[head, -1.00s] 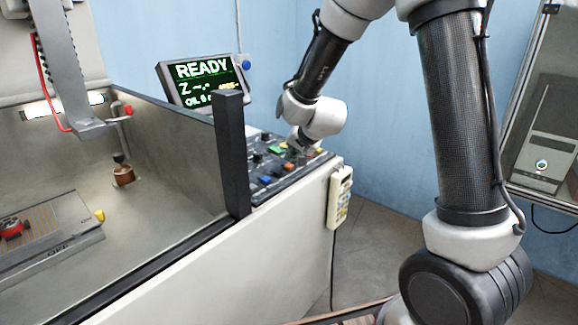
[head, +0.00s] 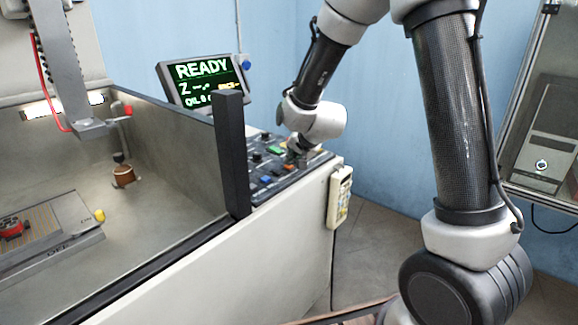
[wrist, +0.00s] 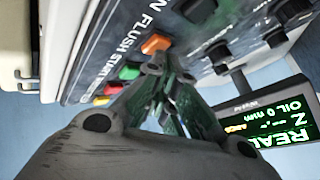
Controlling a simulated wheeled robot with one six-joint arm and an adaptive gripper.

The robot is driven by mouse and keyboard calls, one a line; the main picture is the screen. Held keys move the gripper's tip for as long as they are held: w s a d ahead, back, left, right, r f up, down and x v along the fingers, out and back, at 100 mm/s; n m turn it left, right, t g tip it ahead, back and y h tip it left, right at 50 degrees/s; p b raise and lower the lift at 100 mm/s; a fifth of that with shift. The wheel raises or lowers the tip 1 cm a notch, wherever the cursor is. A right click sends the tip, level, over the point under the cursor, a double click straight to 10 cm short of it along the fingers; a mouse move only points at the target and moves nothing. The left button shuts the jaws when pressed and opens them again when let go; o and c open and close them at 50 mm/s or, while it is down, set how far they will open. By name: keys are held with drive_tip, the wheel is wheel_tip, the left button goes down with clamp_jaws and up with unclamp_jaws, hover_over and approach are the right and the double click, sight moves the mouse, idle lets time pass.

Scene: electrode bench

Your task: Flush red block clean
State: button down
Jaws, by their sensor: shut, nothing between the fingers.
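The red block (head: 11,229) sits on a flat plate at the left of the machine's tank in the head view, with a dark round top; it is cut by the picture edge. The control panel (head: 262,190) lies right of the tank. My gripper (wrist: 167,68) is shut and empty, its tips at the panel close to an orange button (wrist: 155,44). I cannot tell whether they touch it. The panel lettering near the button includes "FLUSH" and "START". In the head view my gripper (head: 297,157) is small and partly hidden by my wrist.
A green button (wrist: 129,72), a red button (wrist: 113,88) and black knobs (wrist: 218,52) lie near my fingers. The screen (head: 207,82) reads "READY". A dark post (head: 231,150) stands before the panel, and a handheld pendant (head: 340,196) hangs on the machine's side.

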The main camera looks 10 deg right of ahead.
drive_tip(key=shift+f, duration=0.15)
idle(0.3)
drive_tip(key=shift+r, duration=0.85)
